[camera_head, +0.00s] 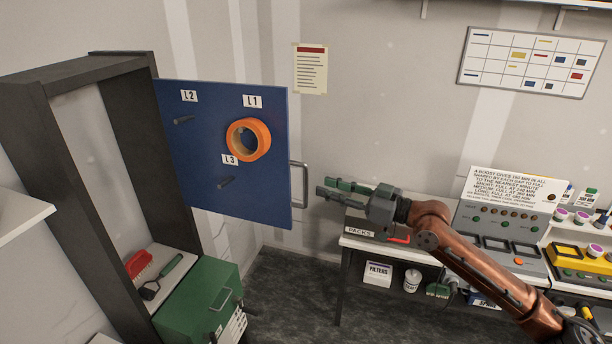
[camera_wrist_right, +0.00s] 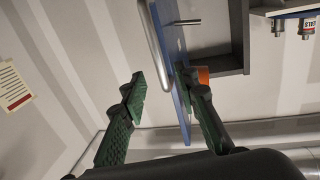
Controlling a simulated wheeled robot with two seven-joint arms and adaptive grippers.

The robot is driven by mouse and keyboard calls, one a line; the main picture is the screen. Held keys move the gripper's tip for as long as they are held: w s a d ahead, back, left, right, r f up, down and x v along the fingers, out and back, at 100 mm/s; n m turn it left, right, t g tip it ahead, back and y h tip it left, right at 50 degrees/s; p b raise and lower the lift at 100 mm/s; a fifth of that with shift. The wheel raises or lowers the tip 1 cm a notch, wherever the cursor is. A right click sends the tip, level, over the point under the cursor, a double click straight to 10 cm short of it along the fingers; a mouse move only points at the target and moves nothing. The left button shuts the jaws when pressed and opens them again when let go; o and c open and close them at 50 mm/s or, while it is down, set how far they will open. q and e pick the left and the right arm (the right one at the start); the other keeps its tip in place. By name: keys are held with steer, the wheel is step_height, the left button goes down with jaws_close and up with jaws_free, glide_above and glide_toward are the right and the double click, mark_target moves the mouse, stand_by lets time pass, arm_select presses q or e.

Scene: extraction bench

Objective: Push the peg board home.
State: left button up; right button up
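The blue peg board (camera_head: 215,185) stands out to the right of a tall dark frame (camera_head: 140,130). Its labels read L1, L2 and L3, and an orange ring (camera_head: 262,141) hangs near L1. A grey bar handle (camera_head: 304,185) is on its right edge. My right gripper (camera_head: 328,189) is open and empty, just right of the handle with a small gap in the head view. In the right wrist view, the handle (camera_wrist_right: 153,45) and board (camera_wrist_right: 173,50) show ahead of the spread fingers (camera_wrist_right: 160,85), the board close to the right finger. Contact there is unclear. My left gripper is out of view.
A bench (camera_head: 352,240) with a sloped control panel (camera_head: 505,215) lies below and right of my arm. Floor between them is clear.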

mark_target(307, 180)
steer(key=p+x, duration=0.3)
steer(key=x, duration=0.4)
steer(key=shift+r, duration=0.1)
steer(key=shift+w+a, duration=0.2)
steer(key=shift+a, duration=0.05)
steer(key=shift+c, duration=0.3)
jaws_close()
